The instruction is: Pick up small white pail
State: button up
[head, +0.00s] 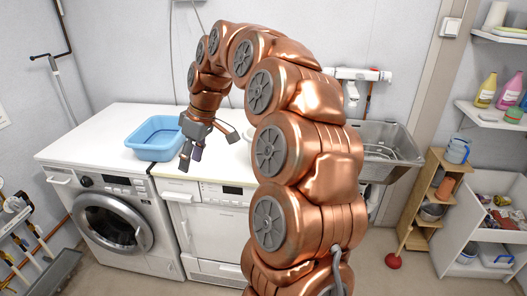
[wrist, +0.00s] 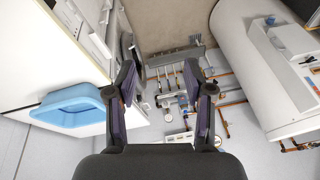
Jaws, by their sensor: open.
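No small white pail can be made out for certain. A small whitish container (head: 467,256) sits low in the white cabinet at the lower right of the head view, too small to identify surely. My gripper (head: 190,158) hangs over the front of the white machine tops, just right of a blue basin and far left of that cabinet. In the wrist view my gripper (wrist: 166,80) is open, with nothing between its fingers.
The blue basin (head: 154,138) rests on the washing machine (head: 115,222); it also shows in the wrist view (wrist: 70,106). A metal sink (head: 397,145), wooden shelf (head: 426,190), red plunger (head: 393,261) and white cabinet (head: 447,222) stand right. My arm hides the middle.

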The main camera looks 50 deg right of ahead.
jog(key=w+d+f+t+h, duration=0.1)
jog(key=d+f, duration=0.1)
jog(key=d, duration=1.3)
jog(key=w+d+f+t+h, duration=0.1)
jog(key=w+d+f, duration=0.1)
jog(key=d, duration=1.2)
jog(key=p+x, duration=0.4)
jog(key=x, duration=0.3)
jog(key=shift+w+d, duration=0.25)
jog(key=shift+d, duration=0.25)
jog(key=shift+f, duration=0.1)
grip_shut()
